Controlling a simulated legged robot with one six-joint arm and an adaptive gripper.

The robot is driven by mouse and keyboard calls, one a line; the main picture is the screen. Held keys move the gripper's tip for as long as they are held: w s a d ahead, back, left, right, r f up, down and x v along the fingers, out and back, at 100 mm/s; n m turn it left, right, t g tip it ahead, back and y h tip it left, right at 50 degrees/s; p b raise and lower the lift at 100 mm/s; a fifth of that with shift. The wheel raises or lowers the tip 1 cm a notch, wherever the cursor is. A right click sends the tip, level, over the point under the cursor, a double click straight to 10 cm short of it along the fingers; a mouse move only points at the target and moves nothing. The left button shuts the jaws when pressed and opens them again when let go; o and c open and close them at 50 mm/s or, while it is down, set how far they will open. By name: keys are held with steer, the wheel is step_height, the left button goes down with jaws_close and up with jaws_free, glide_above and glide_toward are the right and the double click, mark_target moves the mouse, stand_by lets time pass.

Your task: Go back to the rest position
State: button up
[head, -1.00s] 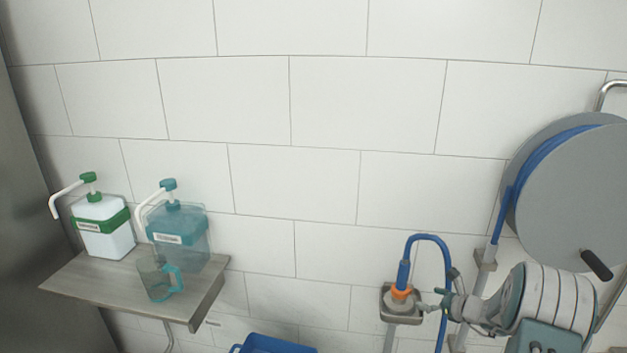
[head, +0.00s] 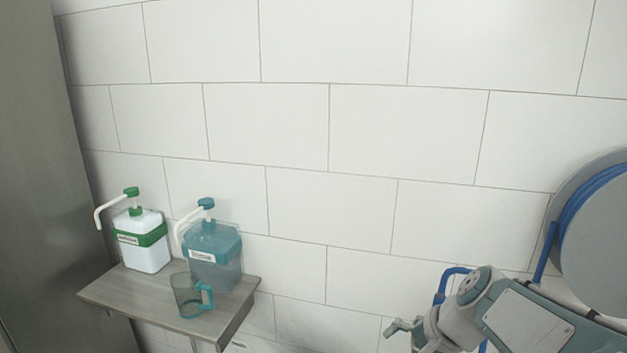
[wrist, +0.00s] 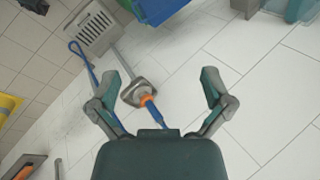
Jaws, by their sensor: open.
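In the head view my gripper (head: 404,332) shows only in part at the lower right, in front of the tiled wall and well to the right of the shelf. A clear cup with a teal handle (head: 187,296) stands upright on the shelf (head: 128,293). Behind it stand a blue pump dispenser (head: 213,258) and a white pump dispenser with a green band (head: 143,255).
A hose reel (head: 597,240) with blue hose is at the right edge. The wrist view shows a hose nozzle with an orange collar (wrist: 147,101) in a metal holder, a grey slotted tool (wrist: 92,28) and a yellow item (wrist: 8,106). A metal panel (head: 45,180) stands at the left.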

steer(key=s+r+n+t+h, duration=0.1)
steer(key=s+n+h, duration=0.3)
steer(key=s+n, duration=0.4)
steer(key=shift+s+r+n+t, duration=0.3)
steer(key=shift+s+r+n, duration=0.15)
steer(key=shift+s, duration=2.5)
